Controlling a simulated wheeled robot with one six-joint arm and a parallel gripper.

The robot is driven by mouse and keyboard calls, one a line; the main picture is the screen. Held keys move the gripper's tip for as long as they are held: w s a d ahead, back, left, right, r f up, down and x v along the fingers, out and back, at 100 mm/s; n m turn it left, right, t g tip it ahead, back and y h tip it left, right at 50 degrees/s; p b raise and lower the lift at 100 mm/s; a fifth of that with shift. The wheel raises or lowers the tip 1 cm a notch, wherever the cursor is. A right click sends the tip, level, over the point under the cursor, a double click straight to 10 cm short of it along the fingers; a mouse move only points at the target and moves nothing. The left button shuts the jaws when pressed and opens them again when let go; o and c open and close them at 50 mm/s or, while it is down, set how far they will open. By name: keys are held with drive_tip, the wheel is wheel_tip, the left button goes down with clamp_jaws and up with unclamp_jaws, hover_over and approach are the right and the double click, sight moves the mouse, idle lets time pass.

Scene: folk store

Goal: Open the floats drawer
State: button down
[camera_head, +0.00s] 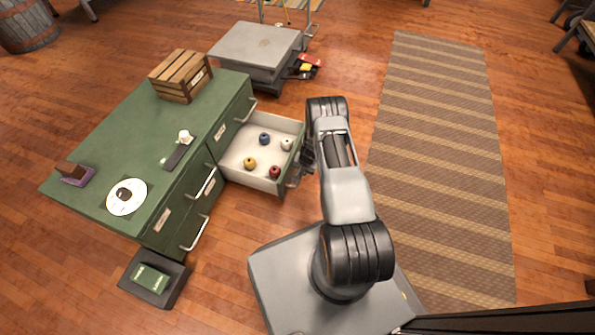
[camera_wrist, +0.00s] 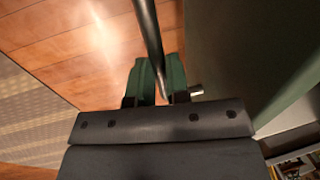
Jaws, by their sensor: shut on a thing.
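A drawer (camera_head: 240,172) in the green cabinet stands pulled well out to the right. Its white inside holds several small balls, among them a blue, a white, a yellow and a red one. Whether its label says floats cannot be read here. In the wrist view, my gripper (camera_wrist: 158,78) has its green-padded fingers on either side of a grey bar handle (camera_wrist: 148,28) and is shut on it. The green drawer front fills the right side of that view. In the head view my arm partly hides the gripper at the drawer front.
The green cabinet (camera_head: 110,150) has other closed drawers with bar handles. A grey box with a green item (camera_head: 152,279) lies on the floor. A striped rug (camera_head: 440,150) lies right.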

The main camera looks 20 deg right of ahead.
drive_tip(key=shift+s, duration=0.3)
drive_tip(key=c, duration=1.1)
unclamp_jaws()
drive_tip(key=shift+w+d, duration=0.1)
wheel_tip(320, 180, up, 14)
drive_tip(key=s+d+p, duration=0.1)
drive_tip(key=d+p, duration=0.1)
drive_tip(key=p, duration=0.3)
drive_tip(key=shift+s+f, duration=0.2)
drive_tip(key=shift+s, duration=0.2)
